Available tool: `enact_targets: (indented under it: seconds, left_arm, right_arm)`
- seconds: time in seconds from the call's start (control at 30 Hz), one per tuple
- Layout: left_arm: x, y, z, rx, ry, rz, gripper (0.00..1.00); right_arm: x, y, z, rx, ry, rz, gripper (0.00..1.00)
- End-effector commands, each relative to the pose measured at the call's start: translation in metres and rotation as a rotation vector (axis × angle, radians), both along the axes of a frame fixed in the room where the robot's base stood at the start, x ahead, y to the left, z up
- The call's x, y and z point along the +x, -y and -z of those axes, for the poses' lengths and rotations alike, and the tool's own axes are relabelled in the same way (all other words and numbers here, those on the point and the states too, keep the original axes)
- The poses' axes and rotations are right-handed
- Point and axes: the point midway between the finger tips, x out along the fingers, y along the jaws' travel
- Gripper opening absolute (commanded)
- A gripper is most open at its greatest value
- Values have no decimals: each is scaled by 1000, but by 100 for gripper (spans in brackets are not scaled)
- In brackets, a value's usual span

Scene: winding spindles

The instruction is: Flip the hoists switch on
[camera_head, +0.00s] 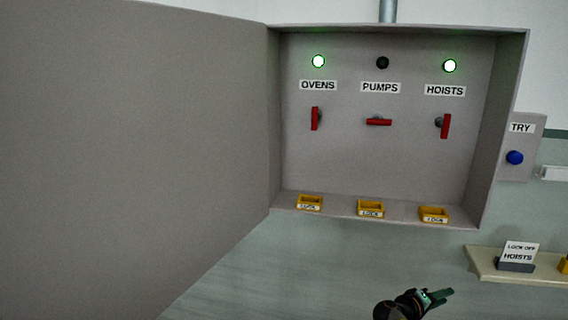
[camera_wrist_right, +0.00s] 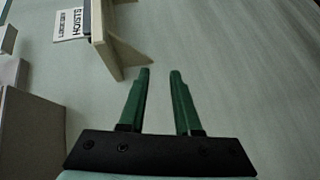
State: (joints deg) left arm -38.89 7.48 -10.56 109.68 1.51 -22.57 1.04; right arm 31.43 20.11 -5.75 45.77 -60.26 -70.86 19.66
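The hoists switch (camera_head: 445,126) is a red handle standing upright under the HOISTS label (camera_head: 445,90), on the right of the open grey cabinet (camera_head: 400,165). The lamp above it (camera_head: 449,66) glows green. My right gripper (camera_head: 440,296) is below the cabinet, well apart from the switch. In the right wrist view its two green fingers (camera_wrist_right: 159,82) are spread with nothing between them. My left gripper is not in view.
The ovens handle (camera_head: 316,118) is upright with a lit green lamp; the pumps handle (camera_head: 379,122) is horizontal with a dark lamp. Yellow trays (camera_head: 370,209) line the cabinet's bottom edge. The open door (camera_head: 130,150) fills the left. A shelf (camera_head: 520,279) holds a "LOCK OFF HOISTS" sign (camera_head: 518,255).

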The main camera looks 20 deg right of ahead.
Motion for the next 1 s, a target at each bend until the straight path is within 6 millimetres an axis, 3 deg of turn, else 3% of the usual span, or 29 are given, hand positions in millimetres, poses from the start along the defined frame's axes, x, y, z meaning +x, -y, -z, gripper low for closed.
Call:
enact_targets:
  seconds: [0.1, 0.3, 0.47, 0.7, 0.8, 1.0]
  left_arm:
    - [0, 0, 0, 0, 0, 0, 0]
    - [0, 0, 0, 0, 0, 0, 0]
    - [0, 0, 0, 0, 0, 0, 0]
    - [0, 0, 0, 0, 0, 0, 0]
    - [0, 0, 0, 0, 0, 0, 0]
    - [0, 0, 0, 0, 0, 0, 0]
  right_arm:
    - [26, -18, 39, 205, 24, -125, 32]
    - [73, -67, 80, 508, 140, -340, 32]
    - [106, -107, 86, 690, 284, -489, 32]
    - [144, -149, 67, 860, 534, -647, 32]
    - [119, -175, 96, 883, 487, -671, 32]
    - [68, -227, 138, 942, 433, -724, 32]
